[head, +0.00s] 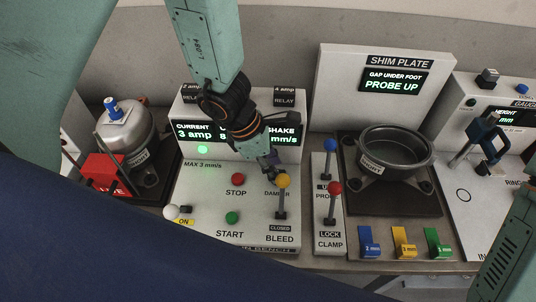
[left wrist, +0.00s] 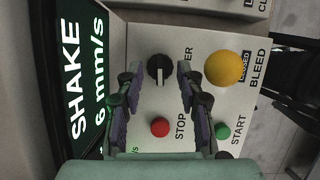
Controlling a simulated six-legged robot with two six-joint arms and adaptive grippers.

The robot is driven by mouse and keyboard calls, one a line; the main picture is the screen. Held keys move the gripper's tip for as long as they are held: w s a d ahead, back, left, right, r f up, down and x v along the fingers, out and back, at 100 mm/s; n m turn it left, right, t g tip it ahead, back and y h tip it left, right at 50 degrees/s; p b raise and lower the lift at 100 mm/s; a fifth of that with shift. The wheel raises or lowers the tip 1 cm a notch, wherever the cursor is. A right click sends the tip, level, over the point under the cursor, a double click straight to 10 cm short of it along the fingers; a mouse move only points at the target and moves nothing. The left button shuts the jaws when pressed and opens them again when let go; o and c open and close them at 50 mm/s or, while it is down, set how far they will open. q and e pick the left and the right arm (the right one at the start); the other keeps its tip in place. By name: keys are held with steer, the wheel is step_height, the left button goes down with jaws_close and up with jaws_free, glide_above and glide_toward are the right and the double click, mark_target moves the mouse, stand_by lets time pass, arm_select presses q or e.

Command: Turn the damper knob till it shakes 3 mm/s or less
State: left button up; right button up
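The damper knob (left wrist: 160,69) is a small black knob with a light pointer line on the white panel. In the head view it is hidden behind my left gripper (head: 269,160). In the left wrist view the fingers of my left gripper (left wrist: 157,72) are open, one tip on each side of the knob, with gaps showing; I cannot tell how far above the panel they are. The shake display (left wrist: 82,75) shows a 6 before mm/s in green; a digit before it could be hidden. In the head view the panel is marked MAX 3 mm/s. My right gripper is out of view.
Close to the knob are the red STOP button (head: 238,179), the green START button (head: 232,217) and the yellow-balled bleed lever (head: 283,181). The clamp lever (head: 334,188) stands to the right. A green run light (head: 202,150) is lit under the current display.

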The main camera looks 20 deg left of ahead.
arm_select(q)
steer(key=v, duration=1.1)
steer(key=shift+a+r, duration=0.25)
steer(key=shift+r, duration=0.05)
steer(key=shift+c, duration=0.4)
